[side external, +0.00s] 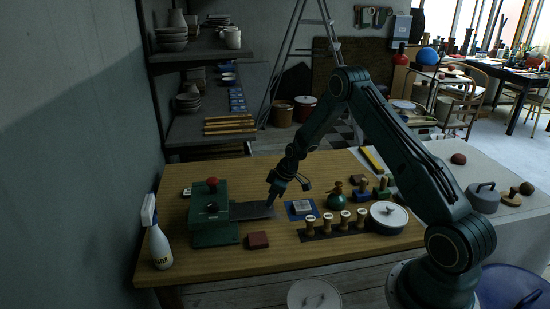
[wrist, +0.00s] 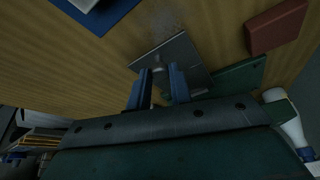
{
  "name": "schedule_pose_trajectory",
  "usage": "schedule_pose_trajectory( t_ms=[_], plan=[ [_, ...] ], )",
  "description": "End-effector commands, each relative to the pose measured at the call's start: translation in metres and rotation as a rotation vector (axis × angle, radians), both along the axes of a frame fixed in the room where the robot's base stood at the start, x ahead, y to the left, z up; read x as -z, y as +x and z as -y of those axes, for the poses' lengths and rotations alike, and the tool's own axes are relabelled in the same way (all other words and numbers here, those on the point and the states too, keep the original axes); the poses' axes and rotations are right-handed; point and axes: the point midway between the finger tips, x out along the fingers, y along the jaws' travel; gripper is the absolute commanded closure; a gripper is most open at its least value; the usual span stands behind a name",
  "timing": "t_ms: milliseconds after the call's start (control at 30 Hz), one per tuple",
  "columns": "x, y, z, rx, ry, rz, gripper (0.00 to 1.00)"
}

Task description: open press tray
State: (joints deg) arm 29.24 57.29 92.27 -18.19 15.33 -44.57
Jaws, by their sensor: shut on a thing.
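The green press (side external: 212,220) with a red knob on top stands at the left of the wooden table. Its flat grey tray (side external: 250,211) sticks out from the press's right side. My gripper (side external: 271,202) points down at the tray's outer right end. In the wrist view, the tray (wrist: 188,56) lies beyond the blue fingers of my gripper (wrist: 158,80), and a small grey handle at its near edge sits between them. The fingers are shut on this handle, though the contact is partly hidden. The green press body (wrist: 242,76) shows beside the tray.
A dark red block (side external: 258,240) lies in front of the tray. A blue mat (side external: 301,209) with a grey piece lies to the right. Several wooden stamps (side external: 327,223) stand in a dark rack in front. A white spray bottle (side external: 160,245) stands at the table's left edge.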

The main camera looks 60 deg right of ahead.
Motion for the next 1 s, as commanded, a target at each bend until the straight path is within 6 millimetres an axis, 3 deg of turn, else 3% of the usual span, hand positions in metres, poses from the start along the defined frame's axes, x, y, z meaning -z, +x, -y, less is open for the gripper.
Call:
schedule_pose_trajectory(
  t_ms=[200,533,567,633,1000],
  plan=[
    [0.0,-0.021,0.022,0.004,-0.002,0.001,1.0],
    [0.0,-0.022,0.023,0.002,-0.001,0.001,1.0],
    [0.0,-0.022,0.023,0.002,-0.001,0.001,0.73],
    [0.0,-0.022,0.022,0.002,-0.001,0.001,0.59],
    [-0.001,-0.022,0.022,0.0,-0.001,0.0,0.57]
  ],
)
